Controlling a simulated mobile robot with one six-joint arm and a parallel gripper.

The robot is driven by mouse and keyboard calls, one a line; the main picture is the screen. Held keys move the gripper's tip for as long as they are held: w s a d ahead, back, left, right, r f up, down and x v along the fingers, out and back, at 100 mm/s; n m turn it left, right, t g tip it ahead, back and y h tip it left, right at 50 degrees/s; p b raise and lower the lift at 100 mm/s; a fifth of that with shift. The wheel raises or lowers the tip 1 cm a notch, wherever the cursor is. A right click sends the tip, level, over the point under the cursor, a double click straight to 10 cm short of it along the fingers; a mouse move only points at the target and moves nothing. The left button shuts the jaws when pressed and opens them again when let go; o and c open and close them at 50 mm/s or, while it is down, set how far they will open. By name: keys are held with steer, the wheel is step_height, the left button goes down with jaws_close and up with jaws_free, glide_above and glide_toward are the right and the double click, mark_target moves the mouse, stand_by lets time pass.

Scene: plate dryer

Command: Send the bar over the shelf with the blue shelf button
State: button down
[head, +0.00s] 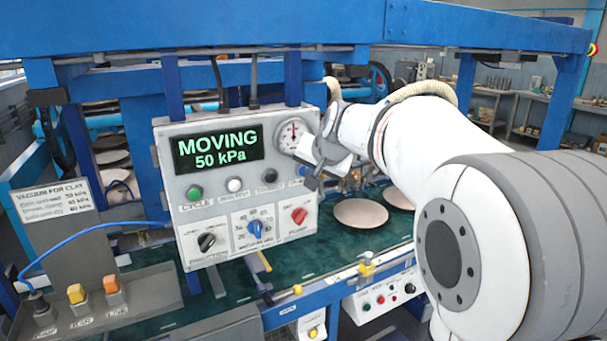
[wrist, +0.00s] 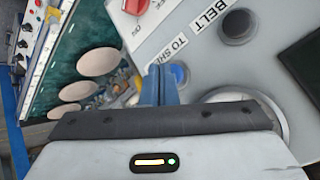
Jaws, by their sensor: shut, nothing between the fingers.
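The blue shelf button (wrist: 178,74) sits on the grey control panel (wrist: 205,75), beside a partly covered label reading "TO SH". In the head view my gripper (head: 313,183) is at the panel's right edge and largely covers that button. In the wrist view the shut, empty blue fingers (wrist: 161,72) point at the panel and their tips overlap the button's left edge; I cannot tell if they touch it. The panel's display (head: 218,148) reads "MOVING 50 kPa". I cannot make out the bar over the shelf.
The panel also carries a green button (head: 194,193), a white button (head: 234,185), a black button (head: 269,176), a red knob (head: 299,215) and a gauge (head: 294,136). Clay-coloured plates (head: 360,213) lie on the green belt (head: 340,247) beside it. Blue beams (head: 270,28) frame the machine.

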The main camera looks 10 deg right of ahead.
steer(key=shift+s+d, duration=0.15)
steer(key=shift+s, duration=0.3)
steer(key=s+b, duration=0.1)
steer(key=s+d+b, duration=0.1)
steer(key=s, duration=0.2)
steer(key=shift+s+d+b, duration=0.25)
steer(key=shift+s+b, duration=0.1)
steer(key=shift+b, duration=0.05)
steer(key=s+f+n+g+h, duration=0.1)
steer(key=s+f+n+g, duration=0.1)
steer(key=s+f, duration=0.7)
steer(key=s+f+n+g, duration=0.3)
steer(key=s+f, duration=0.6)
steer(key=s, duration=0.8)
steer(key=shift+s+a+f+h, duration=0.3)
steer(key=shift+s+a+h, duration=0.05)
steer(key=shift+a+h, duration=0.05)
stand_by(0.7)
